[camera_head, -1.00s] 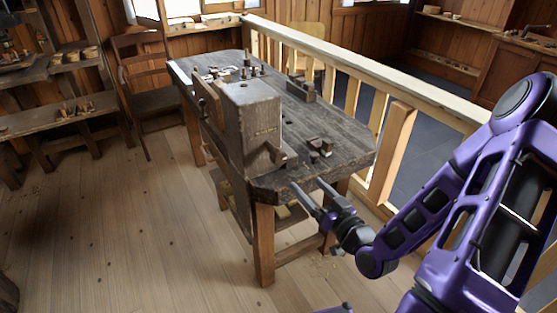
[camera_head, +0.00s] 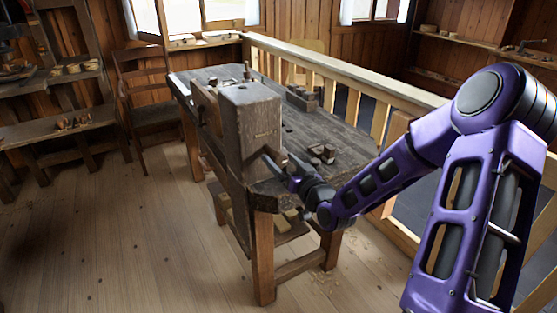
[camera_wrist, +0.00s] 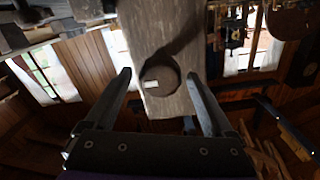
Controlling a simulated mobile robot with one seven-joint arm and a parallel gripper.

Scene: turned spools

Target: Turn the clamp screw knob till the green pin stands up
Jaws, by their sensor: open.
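A large upright wooden block (camera_head: 252,128) stands at the near end of the workbench (camera_head: 345,147). In the wrist view, a round, dark wooden knob (camera_wrist: 165,76) with a small pale mark shows on the face of a wooden piece (camera_wrist: 160,30). It appears between the two fingers of my gripper (camera_wrist: 158,80). The fingers are open, one on each side, with a visible gap to the knob. In the head view my gripper (camera_head: 281,166) is beside the block, low on its right side; the knob is hidden there. I cannot make out a green pin in either view.
Small wooden pieces (camera_head: 322,152) lie on the bench right of the block. A wooden tray-like holder (camera_head: 302,98) sits farther back. A pale railing (camera_head: 340,68) runs along the bench's far side. The floor (camera_head: 120,235) at the left is clear.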

